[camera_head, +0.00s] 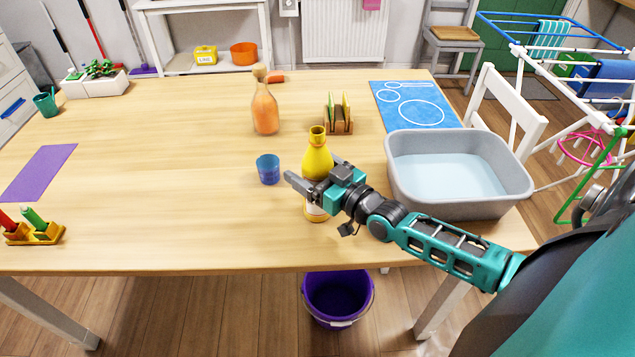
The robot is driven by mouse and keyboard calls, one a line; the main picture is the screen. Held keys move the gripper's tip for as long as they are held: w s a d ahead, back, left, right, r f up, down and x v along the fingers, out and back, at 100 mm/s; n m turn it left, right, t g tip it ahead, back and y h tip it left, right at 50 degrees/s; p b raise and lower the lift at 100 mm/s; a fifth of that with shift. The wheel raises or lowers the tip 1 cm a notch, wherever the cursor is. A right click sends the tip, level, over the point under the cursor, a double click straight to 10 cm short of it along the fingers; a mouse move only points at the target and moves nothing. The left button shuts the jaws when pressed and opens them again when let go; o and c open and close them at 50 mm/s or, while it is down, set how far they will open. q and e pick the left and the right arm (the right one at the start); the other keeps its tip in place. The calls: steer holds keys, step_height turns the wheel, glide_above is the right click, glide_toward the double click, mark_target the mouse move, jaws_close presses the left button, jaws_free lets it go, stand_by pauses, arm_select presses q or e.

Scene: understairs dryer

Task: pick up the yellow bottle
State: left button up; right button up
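The yellow bottle (317,161) stands upright on the wooden table, right of the middle and close to the front edge. My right gripper (312,168) reaches in from the right at the height of the bottle's body. One finger crosses in front of the bottle, and part of the other shows at its right, behind it. The fingers are apart with the bottle seemingly between them; whether they press on it cannot be told. The gripper hides the bottle's middle; its pale label shows below. My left gripper is not in view.
A blue cup (268,169) stands just left of the gripper. An orange bottle (265,110) and a wooden rack (338,127) stand behind. A grey water basin (459,207) is close on the right. The table's left middle is clear.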

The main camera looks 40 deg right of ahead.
steer(key=c, duration=1.2)
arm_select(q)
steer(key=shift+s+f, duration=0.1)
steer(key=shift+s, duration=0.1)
arm_select(e)
steer(key=shift+r, duration=0.1)
